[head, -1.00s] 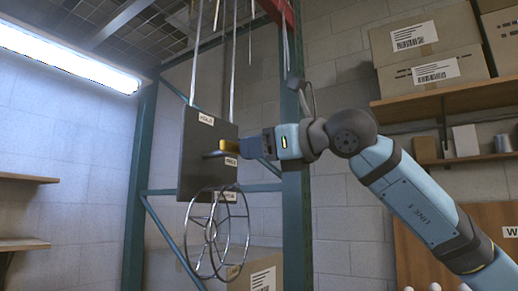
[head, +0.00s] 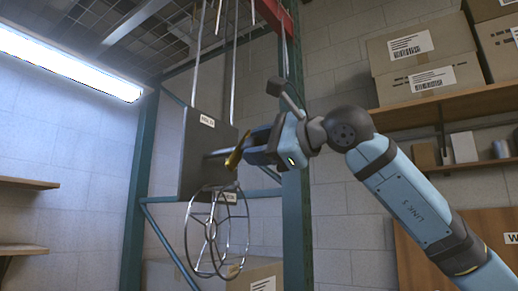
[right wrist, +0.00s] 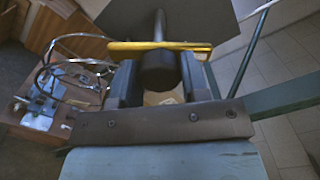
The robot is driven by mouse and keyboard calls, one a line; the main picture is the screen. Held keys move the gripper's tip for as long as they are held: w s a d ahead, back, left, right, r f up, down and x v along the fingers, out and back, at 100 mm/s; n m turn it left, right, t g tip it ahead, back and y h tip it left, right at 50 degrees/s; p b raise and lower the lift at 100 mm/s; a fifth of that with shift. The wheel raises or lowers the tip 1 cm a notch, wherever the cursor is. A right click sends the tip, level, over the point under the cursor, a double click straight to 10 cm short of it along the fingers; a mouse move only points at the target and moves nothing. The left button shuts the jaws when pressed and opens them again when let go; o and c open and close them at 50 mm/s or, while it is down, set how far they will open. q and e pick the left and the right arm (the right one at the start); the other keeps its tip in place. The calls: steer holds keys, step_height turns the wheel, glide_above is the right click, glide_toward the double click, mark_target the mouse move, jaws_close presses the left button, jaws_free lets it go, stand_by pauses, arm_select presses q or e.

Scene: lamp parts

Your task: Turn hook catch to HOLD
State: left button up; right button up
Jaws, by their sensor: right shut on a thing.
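The dark grey box (head: 194,150) hangs on two rods in the rack, with a HOLD label (head: 207,121) near its top. The hook catch sticks out of the box's face on a grey shaft. Its yellow bar (head: 235,157) is tilted in the head view. In the right wrist view the yellow bar (right wrist: 185,46) lies across the fingertips, with a dark round grip (right wrist: 158,68) between the fingers. My right gripper (head: 246,149) is shut on the catch. It hides the side of the box where another label was. My left gripper is out of view.
A wire wheel (head: 217,232) hangs just below the box. A green rack post (head: 296,200) stands close behind my right wrist. Cartons (head: 425,55) sit on a shelf at the right. The space left of the box is open.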

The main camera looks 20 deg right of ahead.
steer(key=n, duration=0.3)
steer(key=shift+n, duration=2.2)
steer(key=o, duration=0.9)
steer(key=b+v, duration=0.2)
steer(key=v, duration=1.2)
